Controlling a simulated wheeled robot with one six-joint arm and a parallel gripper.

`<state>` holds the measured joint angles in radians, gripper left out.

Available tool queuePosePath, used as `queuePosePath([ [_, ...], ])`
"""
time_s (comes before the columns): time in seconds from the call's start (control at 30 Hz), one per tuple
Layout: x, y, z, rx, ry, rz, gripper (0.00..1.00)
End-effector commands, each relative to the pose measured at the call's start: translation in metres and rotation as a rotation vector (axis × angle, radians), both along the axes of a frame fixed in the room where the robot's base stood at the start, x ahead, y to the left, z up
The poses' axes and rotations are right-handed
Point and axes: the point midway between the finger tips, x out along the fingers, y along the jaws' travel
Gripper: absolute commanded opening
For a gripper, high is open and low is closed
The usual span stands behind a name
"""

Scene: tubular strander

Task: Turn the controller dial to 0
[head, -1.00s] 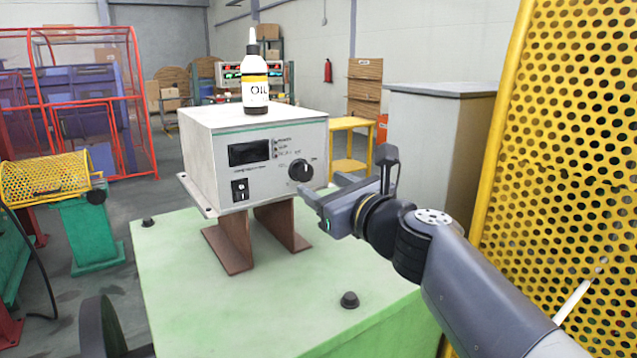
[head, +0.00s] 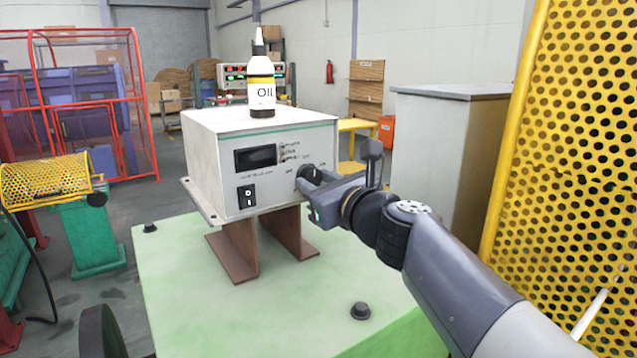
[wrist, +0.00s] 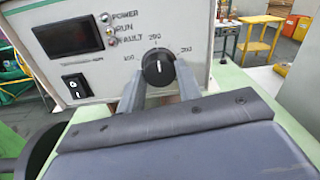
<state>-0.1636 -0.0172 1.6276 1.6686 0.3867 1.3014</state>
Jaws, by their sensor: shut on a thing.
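The controller (head: 211,152) is a pale box with a dark display, held up on brown brackets. Its black dial (head: 307,174) is on the right of the front face, partly hidden by my gripper in the head view. In the wrist view the dial (wrist: 158,69) shows a white pointer line aimed up, near the 200 mark; 100 is on its left and 300 on its right. My gripper (wrist: 159,80) has one finger on each side of the dial and is shut on it.
An oil bottle (head: 262,82) stands on top of the controller. A rocker switch (head: 247,196) is at the lower left of the front face. A yellow perforated guard (head: 565,150) rises on the right, close to my arm. The green top (head: 190,270) is mostly clear.

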Motion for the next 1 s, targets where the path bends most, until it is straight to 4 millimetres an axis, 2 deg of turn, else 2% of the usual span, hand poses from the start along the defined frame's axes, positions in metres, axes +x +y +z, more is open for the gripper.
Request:
queuePosePath([
  [0.03,-0.0001,-0.0001,0.0000,0.000,0.000,0.000,0.21],
  [0.17,-0.0001,-0.0001,0.0000,0.000,0.000,0.000,0.10],
  [0.57,-0.0001,-0.0003,-0.0023,-0.069,-0.048,0.000,0.10],
  [1.0,0.0005,-0.0012,-0.0051,-0.374,-0.254,-0.001,0.10],
])
